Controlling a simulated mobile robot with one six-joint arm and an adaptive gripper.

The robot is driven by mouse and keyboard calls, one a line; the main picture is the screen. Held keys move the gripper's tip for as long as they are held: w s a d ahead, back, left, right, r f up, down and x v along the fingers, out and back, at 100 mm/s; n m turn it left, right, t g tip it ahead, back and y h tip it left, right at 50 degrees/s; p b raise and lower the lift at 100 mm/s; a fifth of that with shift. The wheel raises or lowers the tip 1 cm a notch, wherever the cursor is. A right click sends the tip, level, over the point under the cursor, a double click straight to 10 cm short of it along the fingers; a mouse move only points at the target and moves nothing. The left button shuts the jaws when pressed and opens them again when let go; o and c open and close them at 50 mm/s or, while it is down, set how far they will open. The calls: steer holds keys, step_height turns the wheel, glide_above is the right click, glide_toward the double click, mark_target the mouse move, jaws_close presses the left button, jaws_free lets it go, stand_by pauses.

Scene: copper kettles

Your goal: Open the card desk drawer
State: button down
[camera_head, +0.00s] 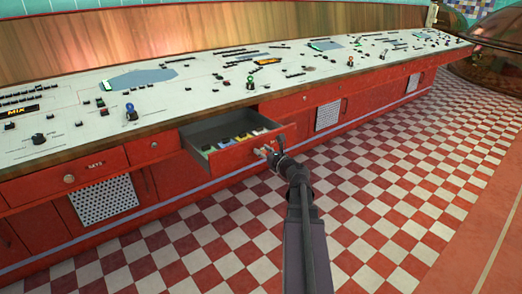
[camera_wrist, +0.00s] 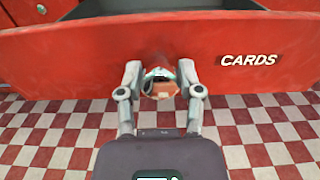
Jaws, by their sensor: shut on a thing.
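The card desk drawer (camera_head: 228,153) is a red-fronted drawer with a grey inside. In the head view it stands pulled out from the desk, with several coloured cards (camera_head: 240,138) lying in it. In the wrist view its red front (camera_wrist: 62,62) carries the word CARDS in white at the right. My gripper (camera_head: 268,152) is at the drawer front. In the wrist view my gripper (camera_wrist: 160,82) has its two fingers on either side of the round knob (camera_wrist: 160,88), shut on it. The fingers hide part of the knob.
The long desk (camera_head: 180,85) has a pale control top with several knobs, switches and labels. Another closed red drawer (camera_head: 70,178) and perforated panels (camera_head: 105,200) lie along its front. The red-and-white checkered floor (camera_head: 400,180) is clear. A large copper kettle (camera_head: 490,65) stands at the far right.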

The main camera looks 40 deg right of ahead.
steer(key=shift+c, duration=1.3)
jaws_free()
steer(key=shift+s, duration=0.1)
steer(key=s, duration=1.1)
steer(key=shift+s, duration=0.4)
